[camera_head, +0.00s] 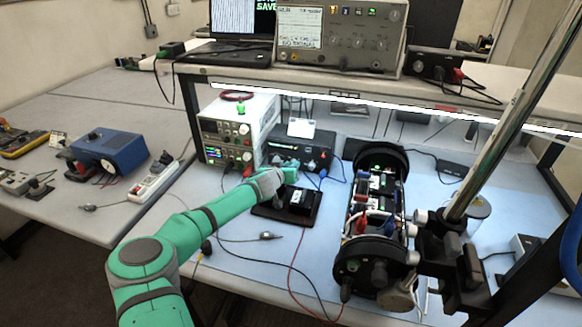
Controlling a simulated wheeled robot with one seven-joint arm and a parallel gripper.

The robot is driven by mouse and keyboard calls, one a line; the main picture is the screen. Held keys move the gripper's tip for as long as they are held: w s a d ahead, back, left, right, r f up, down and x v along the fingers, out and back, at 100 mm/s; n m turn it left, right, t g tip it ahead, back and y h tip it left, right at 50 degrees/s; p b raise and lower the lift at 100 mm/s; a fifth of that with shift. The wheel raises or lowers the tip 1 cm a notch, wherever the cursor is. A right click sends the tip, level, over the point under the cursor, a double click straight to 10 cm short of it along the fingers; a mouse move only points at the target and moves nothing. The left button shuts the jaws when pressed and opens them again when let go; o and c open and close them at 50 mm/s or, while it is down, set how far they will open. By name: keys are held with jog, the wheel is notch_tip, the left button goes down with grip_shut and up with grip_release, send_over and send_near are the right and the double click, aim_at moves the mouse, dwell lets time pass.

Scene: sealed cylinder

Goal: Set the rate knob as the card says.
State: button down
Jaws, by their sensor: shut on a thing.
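My gripper (286,175) is at the front of a black box (288,148) under the bench shelf. It covers the lower left of the box's front. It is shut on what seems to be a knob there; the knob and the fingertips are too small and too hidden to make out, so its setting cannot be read. A white card (301,128) stands at the top of the black box; its writing is not legible here.
A white power supply (238,135) stands just left of the black box. A dark tray (268,211) with a black block (301,199) lies in front. To the right is an open cylinder frame (375,270) with electronics. Thin leads cross the blue mat (245,258).

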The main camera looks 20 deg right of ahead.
jog(key=shift+n, duration=0.3)
jog(key=c, duration=1.6)
grip_release()
jog(key=v, duration=1)
jog(key=shift+s+a+r, duration=0.1)
jog(key=shift+s+a, duration=0.1)
jog(key=shift+a, duration=0.15)
